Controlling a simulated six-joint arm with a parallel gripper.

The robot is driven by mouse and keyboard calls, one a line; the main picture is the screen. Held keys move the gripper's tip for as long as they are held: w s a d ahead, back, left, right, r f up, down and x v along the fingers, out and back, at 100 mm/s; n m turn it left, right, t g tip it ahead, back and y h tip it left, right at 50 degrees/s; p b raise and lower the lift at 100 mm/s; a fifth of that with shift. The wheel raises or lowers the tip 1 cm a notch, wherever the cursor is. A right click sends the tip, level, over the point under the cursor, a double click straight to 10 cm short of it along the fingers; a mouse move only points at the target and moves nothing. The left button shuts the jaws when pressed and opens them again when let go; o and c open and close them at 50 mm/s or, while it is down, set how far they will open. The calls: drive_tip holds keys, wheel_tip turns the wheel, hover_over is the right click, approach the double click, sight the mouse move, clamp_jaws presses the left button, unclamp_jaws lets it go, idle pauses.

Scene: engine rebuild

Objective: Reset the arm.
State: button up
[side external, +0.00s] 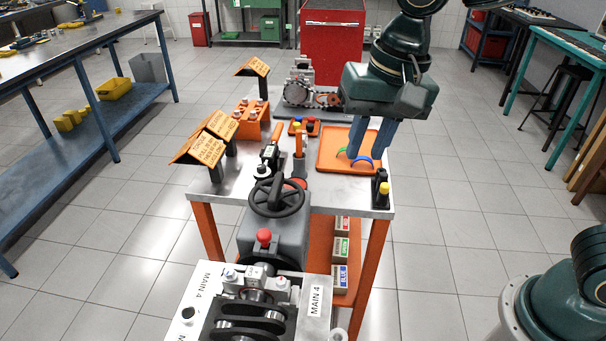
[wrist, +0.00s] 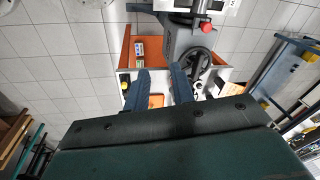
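My gripper (side external: 366,152) is over the orange tray (side external: 332,140) on the metal cart, its fingers pointing down. The two blue-grey fingers are apart, with a clear gap and nothing visible between them in the wrist view (wrist: 160,73). A green curved piece (side external: 343,153) and a blue curved piece (side external: 363,161) lie in the tray beside the fingertips. The exact fingertip height above the tray cannot be told. Part of the tray also shows between the fingers in the wrist view (wrist: 156,101).
A handwheel (side external: 277,197) and an engine block (side external: 250,305) stand at the cart's near side. Orange sign boards (side external: 208,146), an orange block with several pegs (side external: 250,117) and a metal assembly (side external: 299,90) occupy the left and back. A black bottle (side external: 380,186) stands at the right corner.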

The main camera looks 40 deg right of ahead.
drive_tip(key=s+d+n+t+h, duration=0.1)
drive_tip(key=s+d+n+t, duration=0.2)
drive_tip(key=s+d, duration=1.1)
drive_tip(key=d+n, duration=0.1)
drive_tip(key=n, duration=0.1)
drive_tip(key=shift+d+f+n+t, duration=0.15)
drive_tip(key=shift+d+n+t, duration=0.15)
drive_tip(key=shift+d+n, duration=0.1)
